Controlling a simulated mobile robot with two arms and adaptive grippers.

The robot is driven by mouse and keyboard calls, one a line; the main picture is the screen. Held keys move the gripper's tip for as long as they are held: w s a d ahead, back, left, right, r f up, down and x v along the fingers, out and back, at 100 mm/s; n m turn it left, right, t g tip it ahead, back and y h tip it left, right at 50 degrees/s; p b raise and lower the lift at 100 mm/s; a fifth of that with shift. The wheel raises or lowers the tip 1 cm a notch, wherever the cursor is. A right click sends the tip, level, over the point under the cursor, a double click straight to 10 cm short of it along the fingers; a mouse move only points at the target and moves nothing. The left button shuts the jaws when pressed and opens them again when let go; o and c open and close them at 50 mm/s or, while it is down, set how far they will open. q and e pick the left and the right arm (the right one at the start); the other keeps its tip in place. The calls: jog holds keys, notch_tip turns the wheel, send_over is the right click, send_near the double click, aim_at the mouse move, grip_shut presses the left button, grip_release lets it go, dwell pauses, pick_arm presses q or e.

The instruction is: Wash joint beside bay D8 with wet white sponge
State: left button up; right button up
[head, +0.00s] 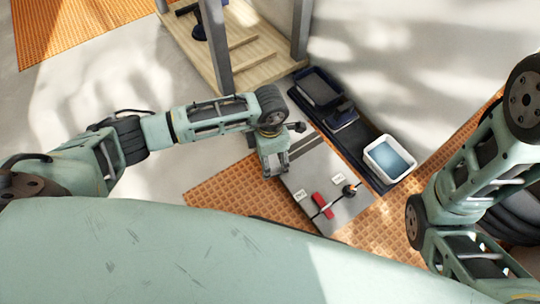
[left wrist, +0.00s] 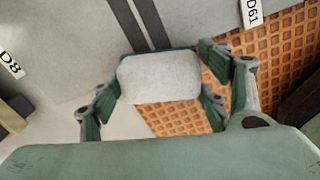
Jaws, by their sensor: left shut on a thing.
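My left gripper (head: 274,168) is shut on the white sponge (left wrist: 160,77), a pale block with a dark edge, held between its green fingers in the left wrist view (left wrist: 160,88). Two dark parallel strips (left wrist: 147,22) run between the grey tiles; the sponge covers their near end in that view. Whether it touches the surface I cannot tell. The label D8 (left wrist: 11,65) lies on the tile left of the strips. The strips also show in the head view (head: 305,146), just right of the gripper. The sponge is hidden there. My right gripper is out of frame.
A white tub of water (head: 390,158) and dark trays (head: 320,86) stand beyond the tiles. A wooden platform with posts (head: 245,50) stands behind.

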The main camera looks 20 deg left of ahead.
pick_arm(q)
jog(key=shift+f+b, duration=0.6)
jog(key=shift+f, duration=0.4)
jog(key=shift+w+d, duration=0.1)
dwell(0.3)
